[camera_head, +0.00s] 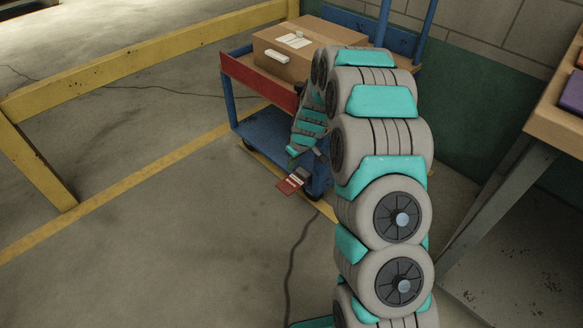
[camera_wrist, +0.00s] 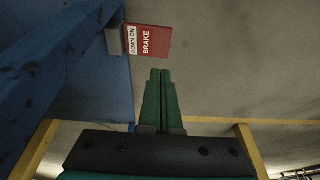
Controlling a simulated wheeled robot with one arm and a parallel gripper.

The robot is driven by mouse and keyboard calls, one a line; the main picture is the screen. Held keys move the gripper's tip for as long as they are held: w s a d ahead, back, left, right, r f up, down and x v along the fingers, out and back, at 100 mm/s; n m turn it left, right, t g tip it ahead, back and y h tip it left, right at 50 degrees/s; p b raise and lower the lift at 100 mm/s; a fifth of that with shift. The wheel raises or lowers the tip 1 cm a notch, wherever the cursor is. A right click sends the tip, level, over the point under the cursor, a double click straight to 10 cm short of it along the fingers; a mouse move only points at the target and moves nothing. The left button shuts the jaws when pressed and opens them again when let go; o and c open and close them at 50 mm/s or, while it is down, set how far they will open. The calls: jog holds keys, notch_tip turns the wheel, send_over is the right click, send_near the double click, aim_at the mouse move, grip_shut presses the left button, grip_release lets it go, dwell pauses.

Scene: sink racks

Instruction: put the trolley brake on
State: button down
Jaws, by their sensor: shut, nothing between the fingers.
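The trolley (camera_head: 238,68) has blue posts, a red upper edge and a blue lower shelf. Its brake pedal (camera_head: 290,184) is a small red plate with a white label, sticking out low at the trolley's near corner beside a wheel. In the wrist view the pedal (camera_wrist: 155,42) reads "BRAKE" and "DOWN ON", next to the blue trolley side (camera_wrist: 60,80). My gripper (camera_wrist: 160,72) is shut and empty, its green fingertips just short of the pedal in that picture. I see no clear contact. In the head view my arm hides part of the trolley, and the fingertips are hard to make out.
A cardboard box (camera_head: 285,65) sits on the trolley top. A yellow rail (camera_head: 130,68) stands to the left, and a workbench (camera_head: 553,125) to the right. A dark cable (camera_head: 290,265) lies on the floor. The floor left of the trolley is mostly clear.

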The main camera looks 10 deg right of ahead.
aim_at(285, 188)
jog(key=x, duration=0.7)
jog(key=s+x, duration=0.1)
jog(key=x, duration=0.2)
jog(key=shift+w+d+f, duration=0.1)
jog(key=shift+f, duration=0.75)
